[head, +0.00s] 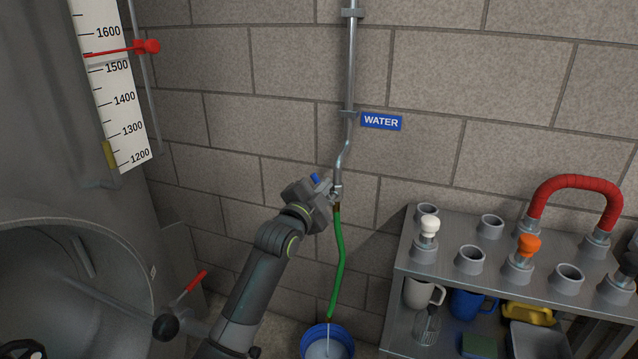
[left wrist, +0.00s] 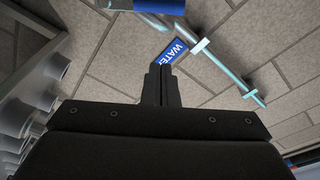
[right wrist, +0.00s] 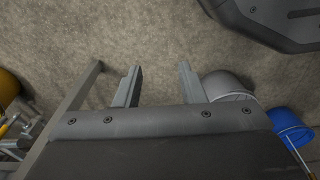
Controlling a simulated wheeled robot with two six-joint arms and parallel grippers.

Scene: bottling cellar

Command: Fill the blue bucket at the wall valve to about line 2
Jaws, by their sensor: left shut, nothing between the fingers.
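The blue bucket (head: 308,342) stands on the floor at the bottom of the head view, cut off by the frame edge. Something pale shows inside it; I cannot read any line or level. The valve's blue handle (head: 315,179) shows just beside my left gripper (head: 318,196). That gripper is shut and empty; in the left wrist view its fingers (left wrist: 160,85) are together. My right gripper (right wrist: 158,85) is open and empty. The blue bucket shows at right there (right wrist: 288,122).
A blue WATER sign (head: 381,121) is on the wall beside the pipe (head: 350,65). A metal rack (head: 400,270) with fittings and a red hose (head: 575,182) stands at right. A steel tank (head: 60,240) is at left. A grey bucket (right wrist: 225,84) shows in the right wrist view.

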